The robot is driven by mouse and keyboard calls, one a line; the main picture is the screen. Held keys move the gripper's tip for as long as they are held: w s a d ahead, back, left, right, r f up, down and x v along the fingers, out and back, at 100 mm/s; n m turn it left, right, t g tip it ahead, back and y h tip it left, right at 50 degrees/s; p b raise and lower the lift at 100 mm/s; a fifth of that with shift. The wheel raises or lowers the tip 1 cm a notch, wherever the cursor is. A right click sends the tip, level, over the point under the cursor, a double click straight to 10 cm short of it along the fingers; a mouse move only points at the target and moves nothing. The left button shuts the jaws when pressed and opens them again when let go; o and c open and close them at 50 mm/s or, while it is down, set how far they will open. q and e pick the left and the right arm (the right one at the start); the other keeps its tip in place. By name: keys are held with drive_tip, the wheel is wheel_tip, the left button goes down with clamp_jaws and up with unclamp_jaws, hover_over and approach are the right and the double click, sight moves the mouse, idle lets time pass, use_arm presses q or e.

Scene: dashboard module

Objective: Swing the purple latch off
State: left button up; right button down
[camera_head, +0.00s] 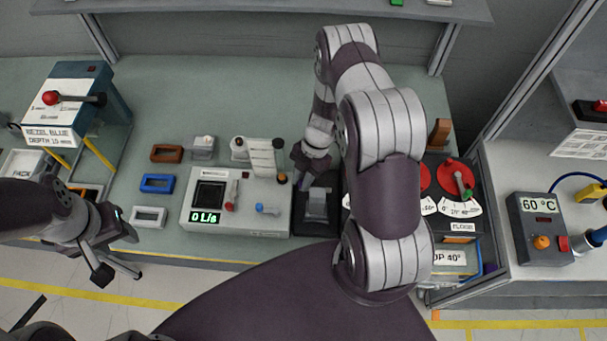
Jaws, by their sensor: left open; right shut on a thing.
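No clearly purple latch can be made out; my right arm and gripper cover part of the bench's middle. My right gripper (304,178) points down over a black fixture (317,226), just right of the white flow console (243,182). It is shut on a dark grey part (318,203) in that fixture; the contact is small and partly hidden. My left gripper (120,270) is open and empty at the front edge of the bench, left of the console.
Brown (166,153), blue (157,184) and white (149,217) bezels lie left of the console. A bezel machine (75,95) stands further left. Red dials (455,173) sit right of my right arm. The back of the green bench (205,85) is clear.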

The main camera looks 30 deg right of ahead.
drive_tip(key=shift+n, duration=0.3)
drive_tip(key=c, duration=1)
unclamp_jaws()
drive_tip(key=shift+s, duration=0.1)
drive_tip(key=shift+d+r, duration=0.15)
drive_tip(key=shift+r, duration=0.2)
drive_tip(key=b+v, duration=0.3)
drive_tip(key=v, duration=0.9)
drive_tip(key=shift+b, duration=0.3)
